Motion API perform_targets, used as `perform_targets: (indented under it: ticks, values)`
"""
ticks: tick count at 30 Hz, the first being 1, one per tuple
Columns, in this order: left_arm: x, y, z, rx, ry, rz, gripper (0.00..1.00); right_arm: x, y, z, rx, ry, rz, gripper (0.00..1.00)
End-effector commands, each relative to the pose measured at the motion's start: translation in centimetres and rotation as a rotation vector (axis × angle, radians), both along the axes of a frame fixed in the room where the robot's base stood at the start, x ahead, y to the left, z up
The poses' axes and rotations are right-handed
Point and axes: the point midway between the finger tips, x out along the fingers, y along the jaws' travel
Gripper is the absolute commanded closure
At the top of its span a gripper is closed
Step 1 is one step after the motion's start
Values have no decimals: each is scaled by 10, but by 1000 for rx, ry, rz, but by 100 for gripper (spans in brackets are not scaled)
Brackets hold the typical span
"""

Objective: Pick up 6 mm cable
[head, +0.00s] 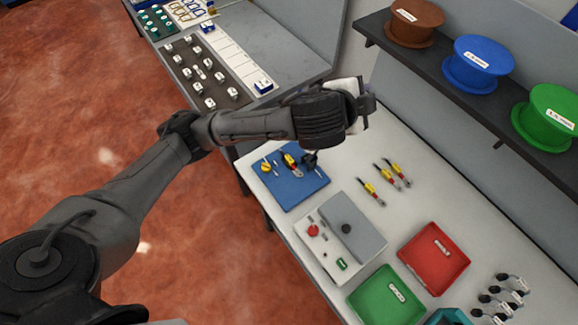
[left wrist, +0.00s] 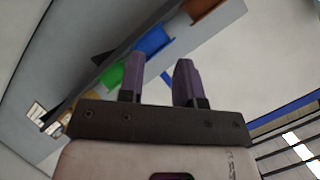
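My left arm reaches across the head view from the left, and its gripper (head: 364,103) is above the back of the white worktable. In the left wrist view my left gripper (left wrist: 160,78) has its two fingers apart, with nothing between them. Several short black cable pieces with pale ends (head: 500,298) lie at the table's lower right, well away from the gripper. Brown (head: 413,24), blue (head: 477,66) and green (head: 548,115) spools stand on the shelf; their labels are too small to read surely. Which is 6 mm I cannot tell. My right gripper is not in view.
A blue mat (head: 290,196) holds tools and a small dark item. Red-and-yellow tools (head: 392,172) lie beside it. A grey box (head: 351,228), red tray (head: 433,256) and green tray (head: 388,300) stand nearer. The dark shelf (head: 440,85) overhangs at right.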

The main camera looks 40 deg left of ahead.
Motion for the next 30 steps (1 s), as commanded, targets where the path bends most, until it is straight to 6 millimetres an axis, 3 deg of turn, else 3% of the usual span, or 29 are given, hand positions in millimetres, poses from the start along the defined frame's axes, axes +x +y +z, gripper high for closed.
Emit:
perform_targets:
  ticks: [1, 3, 9, 11, 15, 18, 21, 30]
  values:
    - [13, 9, -13, 65, 27, 6, 68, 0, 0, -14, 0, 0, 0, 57]
    - [28, 23, -30, 148, 91, 9, 68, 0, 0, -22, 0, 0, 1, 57]
    - [53, 91, -105, 353, 388, 21, 68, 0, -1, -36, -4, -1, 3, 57]
    - [52, 115, -137, 396, 511, 15, 68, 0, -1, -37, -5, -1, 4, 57]
    - [28, 166, -221, 448, 832, -54, 68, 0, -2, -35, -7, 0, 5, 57]
    - [11, 182, -261, 435, 1004, -159, 68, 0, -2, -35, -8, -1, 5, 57]
    - [5, 184, -275, 383, 1090, -304, 68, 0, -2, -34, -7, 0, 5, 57]
    - [0, 163, -278, 440, 1059, -704, 68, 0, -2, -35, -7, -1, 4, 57]
